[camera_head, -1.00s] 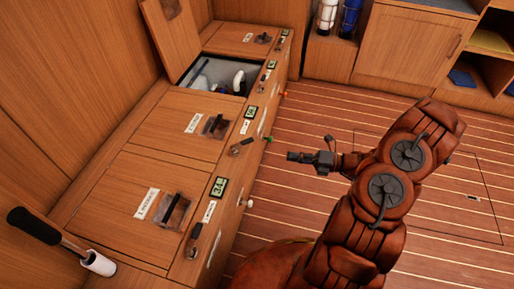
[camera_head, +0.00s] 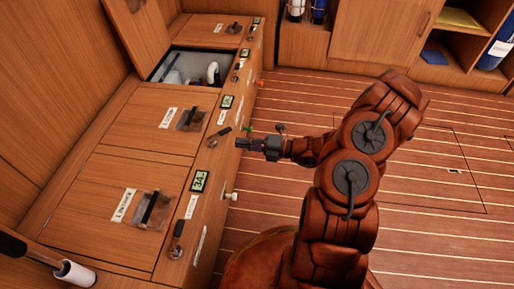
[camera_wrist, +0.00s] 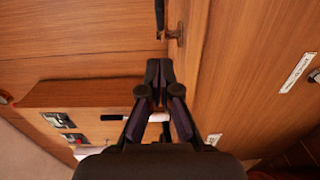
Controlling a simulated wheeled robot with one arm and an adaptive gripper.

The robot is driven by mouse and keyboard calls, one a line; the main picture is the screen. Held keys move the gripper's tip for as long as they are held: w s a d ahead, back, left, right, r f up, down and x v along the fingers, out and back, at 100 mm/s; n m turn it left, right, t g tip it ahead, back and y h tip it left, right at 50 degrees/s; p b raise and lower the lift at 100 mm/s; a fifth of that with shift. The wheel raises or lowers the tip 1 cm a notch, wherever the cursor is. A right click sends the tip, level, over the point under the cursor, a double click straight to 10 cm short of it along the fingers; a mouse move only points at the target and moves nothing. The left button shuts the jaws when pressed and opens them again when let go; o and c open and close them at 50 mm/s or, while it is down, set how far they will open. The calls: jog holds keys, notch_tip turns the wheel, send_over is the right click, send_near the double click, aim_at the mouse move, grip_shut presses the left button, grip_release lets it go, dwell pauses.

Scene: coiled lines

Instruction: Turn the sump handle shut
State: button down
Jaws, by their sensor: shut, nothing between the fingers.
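Several small dark lever handles line the front edge of the wooden bench. One slanted handle (camera_head: 220,132) is just left of my gripper (camera_head: 243,144) in the head view. Another handle (camera_head: 178,231) is nearer, pointing along the bench edge. The small labels are too blurred to tell which one is the sump handle. My gripper's fingers are shut and empty, pointing at the bench beside the slanted handle, with a small gap seen. In the wrist view, the shut fingertips (camera_wrist: 159,68) are below a dark handle (camera_wrist: 160,14) with a metal mount (camera_wrist: 177,35).
The bench has lids with recessed latches (camera_head: 152,209). A far locker (camera_head: 190,66) stands open with its lid raised. A white knob (camera_head: 231,196) sticks out of the bench front. A black-gripped lever (camera_head: 35,250) is at lower left. The striped floor (camera_head: 450,220) is clear.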

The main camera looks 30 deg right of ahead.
aim_at(224, 133)
jog(key=shift+w+a+b, duration=0.25)
jog(key=shift+w+b, duration=0.15)
jog(key=shift+w, duration=0.65)
jog(key=shift+w+a+b, duration=0.2)
jog(key=shift+w+b, duration=0.2)
jog(key=shift+w, duration=0.65)
jog(key=shift+w+r+g+p, duration=0.1)
jog(key=shift+r+g+p, duration=0.2)
jog(key=shift+p, duration=0.9)
jog(key=shift+f+p, duration=0.15)
jog(key=shift+p, duration=0.2)
